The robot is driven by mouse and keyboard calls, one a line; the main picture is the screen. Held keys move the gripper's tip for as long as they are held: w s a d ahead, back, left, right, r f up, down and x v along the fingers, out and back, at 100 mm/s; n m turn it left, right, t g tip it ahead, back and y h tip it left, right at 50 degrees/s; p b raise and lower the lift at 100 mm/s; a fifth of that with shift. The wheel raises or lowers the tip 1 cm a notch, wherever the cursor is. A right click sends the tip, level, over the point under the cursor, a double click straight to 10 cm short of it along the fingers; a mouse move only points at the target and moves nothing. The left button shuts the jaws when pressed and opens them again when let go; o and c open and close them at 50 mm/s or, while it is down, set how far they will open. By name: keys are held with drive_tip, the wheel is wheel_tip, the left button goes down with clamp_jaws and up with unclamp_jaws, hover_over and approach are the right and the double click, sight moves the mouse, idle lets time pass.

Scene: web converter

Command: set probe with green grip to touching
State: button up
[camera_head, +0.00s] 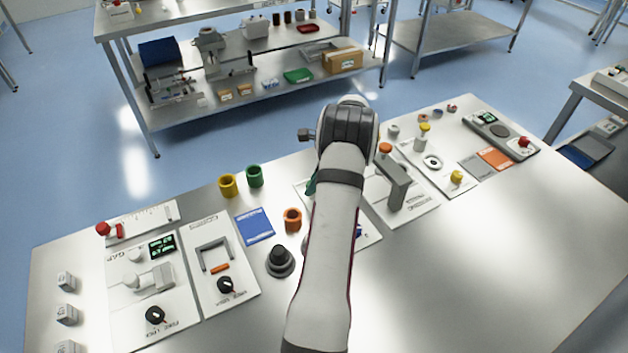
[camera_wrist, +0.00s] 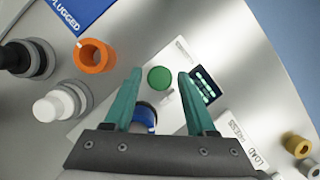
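A round green cap (camera_wrist: 160,79), which looks like the probe's green grip seen from above, sits on a pale panel (camera_wrist: 100,119) in the wrist view. A small pale metal piece (camera_wrist: 168,96) shows just beside it. My gripper (camera_wrist: 160,76) has two teal fingers, open, with the green cap between their tips. I cannot tell the height gap, and nothing is clamped. A dark display with lit digits (camera_wrist: 205,84) lies right of the right finger. In the head view my arm covers the probe and most of the panel; only a bit of a teal finger shows.
A blue-topped cylinder (camera_wrist: 145,113) stands between the fingers nearer the palm. An orange cup (camera_wrist: 95,56) and a white knob (camera_wrist: 54,106) are left of the gripper. A grey upright bracket (camera_head: 397,188) stands right of my arm. The table's front right is clear.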

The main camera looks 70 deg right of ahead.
clamp_jaws()
idle(1.1)
drive_tip(key=shift+s+a, duration=0.9)
drive_tip(key=shift+a, duration=0.05)
